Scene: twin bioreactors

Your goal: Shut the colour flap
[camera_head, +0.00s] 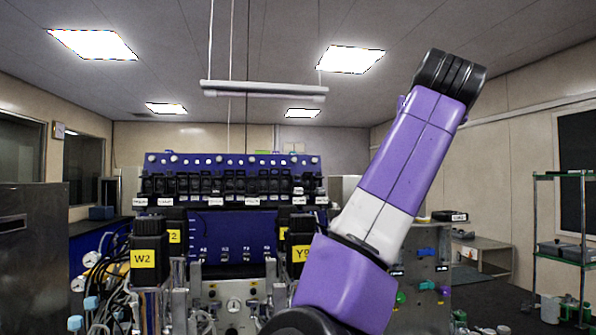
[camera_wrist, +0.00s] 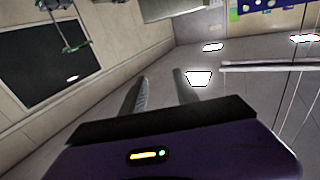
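I cannot make out the colour flap in either view. The bioreactor bench (camera_head: 235,232) stands ahead in the head view, with a blue panel, a row of black units and yellow labels W2 (camera_head: 143,258) and Y9. My purple and white arm hides part of its right side. My gripper (camera_wrist: 160,76) shows in the wrist view with its two fingers apart and nothing between them. It is in the air, far from the bench, and the wrist view shows mostly ceiling and wall. The gripper is not seen in the head view.
A grey panel with coloured knobs (camera_head: 428,286) stands right of my arm. A green-framed shelf (camera_head: 559,176) stands at the far right, and a grey cabinet (camera_head: 33,258) at the left. Tubes and cables crowd the bench's left front. A hanging light bar (camera_head: 263,90) is overhead.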

